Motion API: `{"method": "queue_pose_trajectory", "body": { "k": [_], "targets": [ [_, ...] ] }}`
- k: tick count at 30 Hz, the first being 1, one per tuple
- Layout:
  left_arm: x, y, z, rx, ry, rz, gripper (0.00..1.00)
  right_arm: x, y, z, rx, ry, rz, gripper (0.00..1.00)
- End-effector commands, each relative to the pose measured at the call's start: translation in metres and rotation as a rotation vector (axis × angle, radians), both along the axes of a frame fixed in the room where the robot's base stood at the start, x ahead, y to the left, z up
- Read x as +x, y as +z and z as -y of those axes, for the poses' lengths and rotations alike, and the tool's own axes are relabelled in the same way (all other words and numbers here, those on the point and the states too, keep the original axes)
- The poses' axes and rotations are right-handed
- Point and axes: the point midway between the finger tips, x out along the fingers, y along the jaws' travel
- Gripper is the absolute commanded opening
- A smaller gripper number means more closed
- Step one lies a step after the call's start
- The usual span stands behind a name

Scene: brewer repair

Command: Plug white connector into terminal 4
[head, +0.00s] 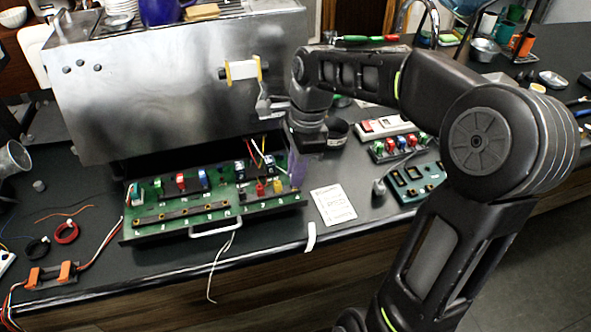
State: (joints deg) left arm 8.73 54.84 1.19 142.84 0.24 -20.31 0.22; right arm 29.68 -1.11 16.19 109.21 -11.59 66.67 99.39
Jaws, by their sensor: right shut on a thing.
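My right gripper (299,160) points down at the right end of the green circuit board (215,215). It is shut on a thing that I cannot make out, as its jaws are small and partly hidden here. A purple patch shows just below the wrist. Thin blue, white, red and yellow wires rise behind that block. The terminal numbers are too small to read, and I cannot pick out the white connector. My left gripper is not in view.
The steel brewer (180,95) stands behind the board. A white card (333,204) lies right of it. A second small board (415,180) and a grey plug (379,187) lie farther right. Red and black wire coils (66,233) lie at left. The counter's front edge is close.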

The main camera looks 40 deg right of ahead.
Motion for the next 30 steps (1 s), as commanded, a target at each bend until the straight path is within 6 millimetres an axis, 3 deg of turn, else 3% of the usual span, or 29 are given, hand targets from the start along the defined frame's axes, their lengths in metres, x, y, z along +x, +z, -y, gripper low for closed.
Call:
{"method": "queue_pose_trajectory", "body": {
  "k": [30],
  "targets": [
    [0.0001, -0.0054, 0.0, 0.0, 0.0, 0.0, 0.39, -0.0001, -0.0095, -0.0003, 0.0, 0.001, 0.0, 0.0]
  ]
}}
